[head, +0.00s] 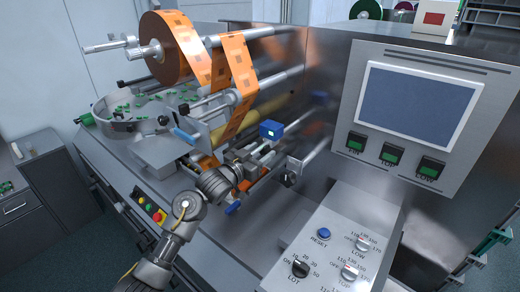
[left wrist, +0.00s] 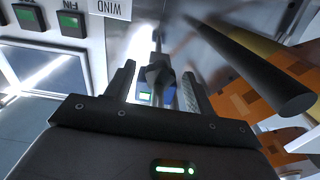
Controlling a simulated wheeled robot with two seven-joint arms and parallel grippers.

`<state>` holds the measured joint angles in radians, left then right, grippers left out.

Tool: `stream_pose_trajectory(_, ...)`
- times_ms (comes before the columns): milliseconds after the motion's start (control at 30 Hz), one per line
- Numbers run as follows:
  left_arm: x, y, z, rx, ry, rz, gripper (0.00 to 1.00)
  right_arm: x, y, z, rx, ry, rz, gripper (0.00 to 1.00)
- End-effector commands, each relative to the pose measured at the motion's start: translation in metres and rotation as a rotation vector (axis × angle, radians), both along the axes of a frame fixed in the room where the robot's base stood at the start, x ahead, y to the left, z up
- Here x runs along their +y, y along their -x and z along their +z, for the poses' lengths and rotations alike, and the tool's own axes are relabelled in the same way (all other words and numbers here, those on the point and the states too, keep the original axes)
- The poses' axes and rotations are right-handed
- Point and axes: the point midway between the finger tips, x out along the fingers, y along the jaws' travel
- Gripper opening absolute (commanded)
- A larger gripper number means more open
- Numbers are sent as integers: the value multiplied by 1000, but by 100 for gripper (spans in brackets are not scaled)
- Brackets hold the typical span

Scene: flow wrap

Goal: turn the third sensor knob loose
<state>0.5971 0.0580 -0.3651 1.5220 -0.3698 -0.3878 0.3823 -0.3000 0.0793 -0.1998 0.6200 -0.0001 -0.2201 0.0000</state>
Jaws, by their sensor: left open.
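A blue sensor box (head: 271,130) with a small lit display sits on the machine's rods below the orange film. My left gripper (head: 262,152) is just below it, reaching in from the lower left. In the left wrist view, my left gripper (left wrist: 157,85) is open, with one finger on each side of a dark grey knob (left wrist: 158,73). Part of the blue sensor (left wrist: 168,96) shows behind the knob. Whether a finger touches the knob, I cannot tell. The knob is not clear in the head view. I cannot tell its number in the row. My right gripper is not in view.
The orange film roll (head: 170,48) and its web hang above left of the sensor. A dark roller (left wrist: 262,72) runs close beside the gripper. A control box (head: 335,235) with dials stands at lower right, below the screen panel (head: 420,105).

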Motion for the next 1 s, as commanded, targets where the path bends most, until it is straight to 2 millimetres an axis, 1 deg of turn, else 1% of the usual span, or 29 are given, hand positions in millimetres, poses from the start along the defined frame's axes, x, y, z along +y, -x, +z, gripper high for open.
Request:
stream_pose_trajectory(300,-2,-3,0,0,0,1,54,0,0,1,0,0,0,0)
stream_pose_trajectory(333,-2,-3,0,0,0,1,53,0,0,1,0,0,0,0)
stream_pose_trajectory(667,-2,-2,0,0,0,1,10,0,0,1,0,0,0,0)
stream_pose_trajectory(867,-2,-2,0,11,15,1,9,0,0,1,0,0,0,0)
stream_pose_trajectory(1000,-2,-2,0,41,56,1,9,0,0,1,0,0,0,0)
